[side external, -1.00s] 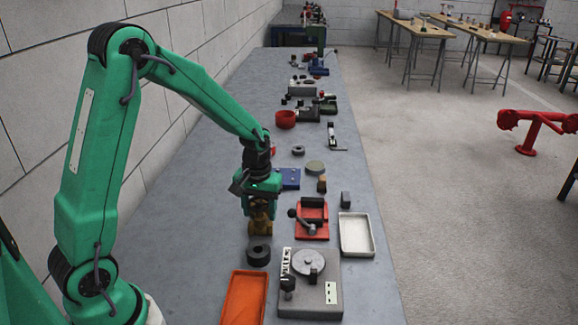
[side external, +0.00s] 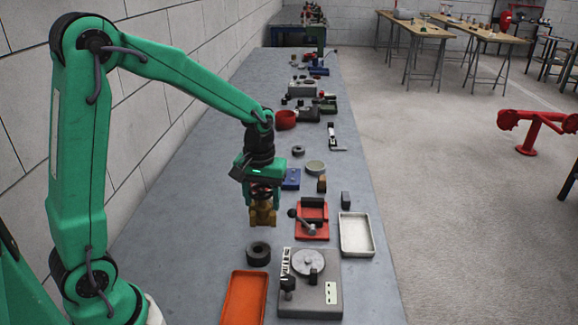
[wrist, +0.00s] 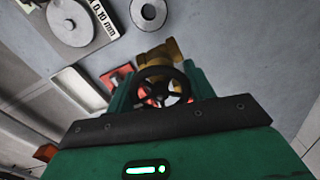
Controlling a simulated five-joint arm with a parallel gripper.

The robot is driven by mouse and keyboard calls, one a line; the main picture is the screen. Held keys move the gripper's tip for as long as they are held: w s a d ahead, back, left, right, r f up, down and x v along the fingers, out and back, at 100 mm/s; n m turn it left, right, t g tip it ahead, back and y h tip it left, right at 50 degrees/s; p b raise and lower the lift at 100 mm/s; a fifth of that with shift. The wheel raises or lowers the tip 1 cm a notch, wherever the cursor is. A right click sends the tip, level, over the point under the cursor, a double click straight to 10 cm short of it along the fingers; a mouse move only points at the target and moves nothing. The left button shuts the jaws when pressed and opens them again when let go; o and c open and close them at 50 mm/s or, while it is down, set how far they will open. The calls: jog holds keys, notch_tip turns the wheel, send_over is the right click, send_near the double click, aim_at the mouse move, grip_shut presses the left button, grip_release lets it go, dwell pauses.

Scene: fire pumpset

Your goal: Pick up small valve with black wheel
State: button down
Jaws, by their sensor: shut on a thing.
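The small valve has a brass body (side external: 263,213) and a black wheel. In the side view it hangs upright under my gripper (side external: 262,190), raised above the bench. In the wrist view the black wheel (wrist: 161,87) lies between the two green jaws, with the brass body (wrist: 158,54) beyond it. My gripper (wrist: 160,92) is shut on the valve. The jaws hide part of the valve in the side view.
On the grey bench (side external: 190,225), a black ring (side external: 258,254) stands just in front of the valve. An orange tray (side external: 244,298), a grey gauge block (side external: 310,290), a red fixture (side external: 312,222) and a white tray (side external: 356,235) are nearby. The bench's left side is clear.

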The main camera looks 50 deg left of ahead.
jog(key=s+d+r, duration=0.3)
jog(key=d+r, duration=0.2)
jog(key=d, duration=0.2)
jog(key=shift+d, duration=0.4)
dwell(0.3)
